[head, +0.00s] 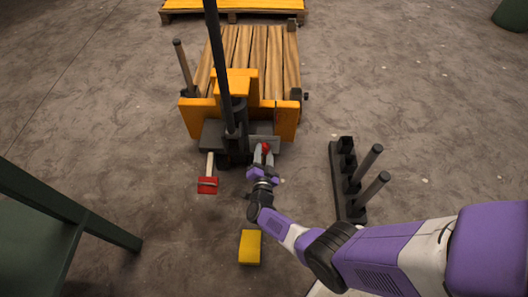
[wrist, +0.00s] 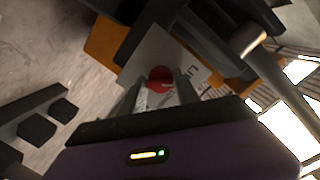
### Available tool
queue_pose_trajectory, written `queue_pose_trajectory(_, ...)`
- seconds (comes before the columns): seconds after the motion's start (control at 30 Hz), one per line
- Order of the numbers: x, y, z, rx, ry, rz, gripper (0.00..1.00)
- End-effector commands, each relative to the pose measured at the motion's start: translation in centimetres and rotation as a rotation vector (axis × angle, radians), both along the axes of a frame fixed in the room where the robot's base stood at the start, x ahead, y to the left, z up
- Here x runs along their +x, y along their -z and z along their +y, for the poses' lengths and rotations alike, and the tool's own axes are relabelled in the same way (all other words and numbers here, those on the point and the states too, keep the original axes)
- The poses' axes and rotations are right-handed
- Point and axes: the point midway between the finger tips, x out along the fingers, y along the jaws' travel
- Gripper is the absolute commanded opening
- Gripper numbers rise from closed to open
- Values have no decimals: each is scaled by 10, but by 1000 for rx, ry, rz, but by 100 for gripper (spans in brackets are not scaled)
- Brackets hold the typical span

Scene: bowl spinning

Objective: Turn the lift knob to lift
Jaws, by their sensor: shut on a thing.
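The lift knob (head: 266,147) is a small red round knob on a grey plate (head: 257,140) at the front of the orange lift cart (head: 288,122). In the wrist view the red knob (wrist: 160,78) sits between my two fingers, in front of the plate (wrist: 158,52), which bears partly visible lettering. My gripper (head: 263,155) reaches the knob from the front and is shut on it. The fingertips (wrist: 159,90) hide part of the knob's sides. The full lettering on the plate cannot be read.
A black upright pole (head: 217,60) rises left of the knob. A red pedal (head: 207,185) sticks out at lower left. A black rack with pegs (head: 347,180) stands right of my arm. A yellow block (head: 250,247) lies on the floor. A dark green table (head: 45,235) is at left.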

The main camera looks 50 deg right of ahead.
Motion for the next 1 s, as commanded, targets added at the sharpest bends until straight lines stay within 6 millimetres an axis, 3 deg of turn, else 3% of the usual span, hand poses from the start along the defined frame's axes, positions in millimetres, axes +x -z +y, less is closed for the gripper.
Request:
queue_pose_trajectory(0.77, 3, -3, 0, -68, -1, 81, 0)
queue_pose_trajectory(0.8, 3, -3, 0, -69, -1, 80, 39)
queue_pose_trajectory(0.9, 3, -2, 0, -68, -1, 81, 57)
queue_pose_trajectory(1.0, 2, -2, 0, -68, -1, 82, 57)
